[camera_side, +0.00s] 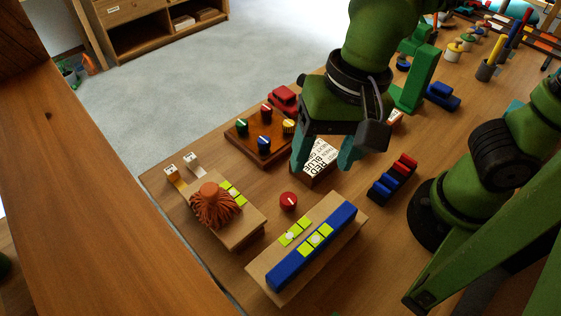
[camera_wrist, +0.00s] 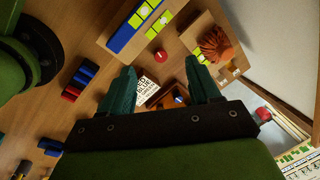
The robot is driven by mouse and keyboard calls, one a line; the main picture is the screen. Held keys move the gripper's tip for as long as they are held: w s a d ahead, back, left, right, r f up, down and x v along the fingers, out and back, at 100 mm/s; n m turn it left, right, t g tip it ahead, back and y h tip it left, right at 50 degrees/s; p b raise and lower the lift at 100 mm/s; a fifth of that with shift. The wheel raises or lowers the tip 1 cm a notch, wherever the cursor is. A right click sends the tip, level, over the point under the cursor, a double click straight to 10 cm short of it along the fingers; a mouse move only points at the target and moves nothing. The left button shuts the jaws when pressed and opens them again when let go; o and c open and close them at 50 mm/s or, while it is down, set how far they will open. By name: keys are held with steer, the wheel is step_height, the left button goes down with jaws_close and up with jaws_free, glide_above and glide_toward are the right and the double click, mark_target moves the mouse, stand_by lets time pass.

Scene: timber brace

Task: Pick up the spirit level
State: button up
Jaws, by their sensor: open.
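A long blue bar (camera_side: 290,268) with yellow-green patches, which looks like the spirit level, lies along a pale wooden block (camera_side: 262,272) at the front centre of the table. More yellow-green patches show beside it on the block. In the wrist view the blue bar (camera_wrist: 122,37) is at the top, partly cut off by the frame edge. My gripper (camera_side: 324,163) is open and empty, with teal fingers pointing down. It is above a box with printed colour words (camera_side: 321,156), behind and apart from the blue bar. In the wrist view my gripper's fingers (camera_wrist: 160,72) stand spread.
A red round knob (camera_side: 288,200) sits between the blocks. Another wooden block (camera_side: 238,234) carries an orange tufted thing (camera_side: 213,204). A brown board with coloured knobs (camera_side: 262,145) and a red and blue block row (camera_side: 392,180) stand near my gripper. Bare table lies right of the blue bar.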

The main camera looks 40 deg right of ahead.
steer(key=s+a+m+g+h, duration=0.1)
steer(key=s+a+m, duration=0.2)
steer(key=m, duration=0.8)
glide_above(315, 240)
steer(key=shift+h, duration=0.4)
steer(key=f, duration=1)
steer(key=shift+d+f, duration=0.1)
steer(key=shift+d, duration=0.1)
steer(key=shift+a+f, duration=0.15)
steer(key=shift+f, duration=2.8)
steer(key=shift+r, duration=0.1)
jaws_close()
